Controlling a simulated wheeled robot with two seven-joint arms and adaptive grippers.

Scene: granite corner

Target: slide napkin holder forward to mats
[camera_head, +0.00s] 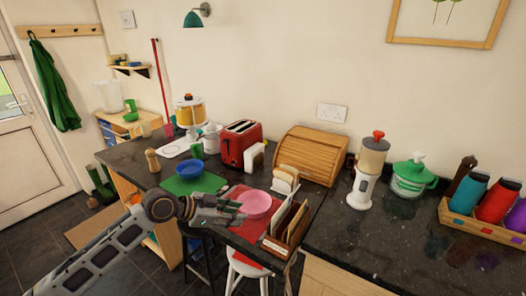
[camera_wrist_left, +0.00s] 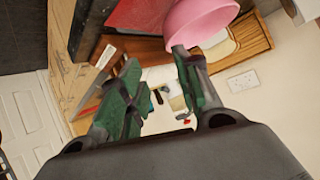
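A holder with upright white sheets (camera_head: 254,155) stands just right of the red toaster; it looks like the napkin holder, but its details are small. The green mat (camera_head: 181,186) lies at the counter's left front. The red mat (camera_head: 238,228) lies right of it, under a pink bowl (camera_head: 256,204). My left gripper (camera_head: 238,210) is at the pink bowl's left side, over the mats' front area; I cannot tell whether they touch. In the left wrist view its two fingers (camera_wrist_left: 155,70) stand apart with nothing between them, and the pink bowl (camera_wrist_left: 198,22) shows beyond. My right gripper is out of view.
The red toaster (camera_head: 241,142), bread bin (camera_head: 312,153) and blue bowl (camera_head: 189,169) stand nearby. Stools stand below the front edge.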

